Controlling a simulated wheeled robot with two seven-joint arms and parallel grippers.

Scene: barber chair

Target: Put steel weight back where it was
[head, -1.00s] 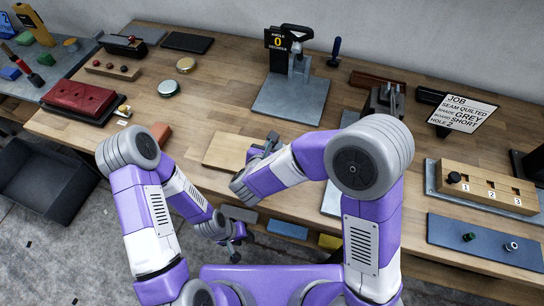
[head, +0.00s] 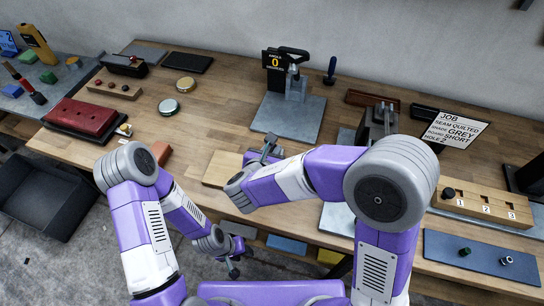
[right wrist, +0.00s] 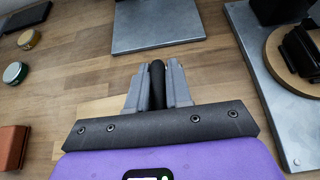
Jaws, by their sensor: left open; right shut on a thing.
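My right gripper (head: 268,147) is over the middle of the workbench, near the pale wooden board (head: 221,167). In the right wrist view, my right gripper (right wrist: 157,75) is shut on a dark, narrow, rounded thing (right wrist: 157,82). Its fingers hide much of it, and I cannot tell for certain that it is the steel weight. My left gripper (head: 233,266) is open and low, in front of the bench's front edge. No other thing in view is clearly the steel weight.
A grey plate with a press (head: 292,117) stands behind my right gripper. A dark fixture (head: 376,122) stands to its right. Two round tins (head: 185,84) and a red padded block (head: 82,116) are at left. A numbered wooden rack (head: 477,203) is at right.

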